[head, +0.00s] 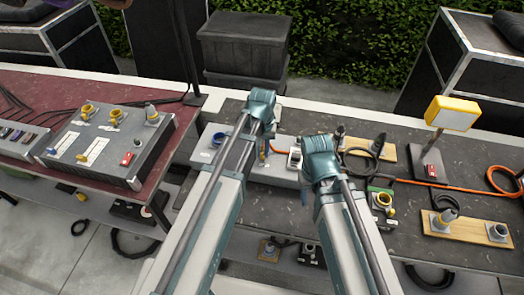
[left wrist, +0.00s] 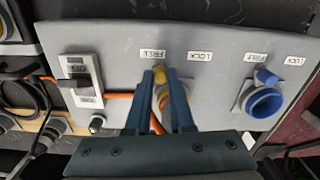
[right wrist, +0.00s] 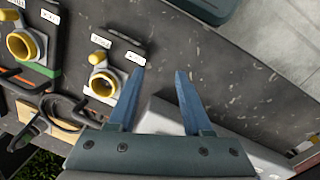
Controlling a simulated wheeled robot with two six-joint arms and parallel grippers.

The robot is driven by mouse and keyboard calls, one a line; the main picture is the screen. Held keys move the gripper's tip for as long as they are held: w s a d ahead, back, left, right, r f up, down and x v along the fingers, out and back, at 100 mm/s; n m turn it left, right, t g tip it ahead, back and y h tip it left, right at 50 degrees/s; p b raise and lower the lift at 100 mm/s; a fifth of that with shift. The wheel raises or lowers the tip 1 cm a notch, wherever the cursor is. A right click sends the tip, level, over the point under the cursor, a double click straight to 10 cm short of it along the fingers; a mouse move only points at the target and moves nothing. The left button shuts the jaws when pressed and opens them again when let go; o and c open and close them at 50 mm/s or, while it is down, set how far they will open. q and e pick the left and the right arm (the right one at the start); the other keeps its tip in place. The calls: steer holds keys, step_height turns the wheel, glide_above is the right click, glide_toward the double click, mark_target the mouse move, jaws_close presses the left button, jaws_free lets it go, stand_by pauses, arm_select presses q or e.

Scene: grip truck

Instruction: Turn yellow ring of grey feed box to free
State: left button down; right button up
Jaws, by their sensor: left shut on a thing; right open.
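The grey feed box (left wrist: 125,38) lies below my left gripper; it also shows in the head view (head: 203,156), partly covered by my arms. Its yellow ring (left wrist: 160,92) shows between the fingers of my left gripper (left wrist: 160,76), with its yellow tab close to the FREE label and left of the LOCK label. The fingers are shut on the ring, one on each side; their lower parts hide much of it. In the head view my left gripper (head: 262,108) hides the ring. My right gripper (right wrist: 159,72) is open and empty, above the bench beside the box.
The box also carries a blue ring (left wrist: 264,98) and a white switch (left wrist: 80,80) with an orange cable. Yellow-ringed sockets (right wrist: 102,84) stand near my right gripper. A larger control box (head: 105,145) is at left, a yellow lamp (head: 452,113) at right.

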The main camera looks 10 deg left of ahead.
mark_target(263, 154)
arm_select(q)
steer(key=c, duration=0.8)
jaws_free()
steer(key=shift+r, duration=0.15)
step_height(263, 154, up, 14)
steer(key=p, duration=1.3)
steer(key=shift+f+p, duration=0.25)
steer(key=shift+p, duration=0.15)
steer(key=shift+d, duration=0.1)
steer(key=s+d+f+m+b, duration=0.1)
steer(key=s+d+f+b, duration=0.1)
steer(key=s, duration=0.3)
steer(key=s+d+f+m+b, duration=0.1)
steer(key=s+f+m+b, duration=0.1)
steer(key=s+f+b, duration=0.2)
steer(key=s+d+f+m+y+b, duration=0.1)
steer(key=s+d+f+m+b, duration=0.1)
steer(key=s+f+b, duration=0.2)
steer(key=shift+s+d, duration=0.35)
steer(key=shift+s, duration=0.55)
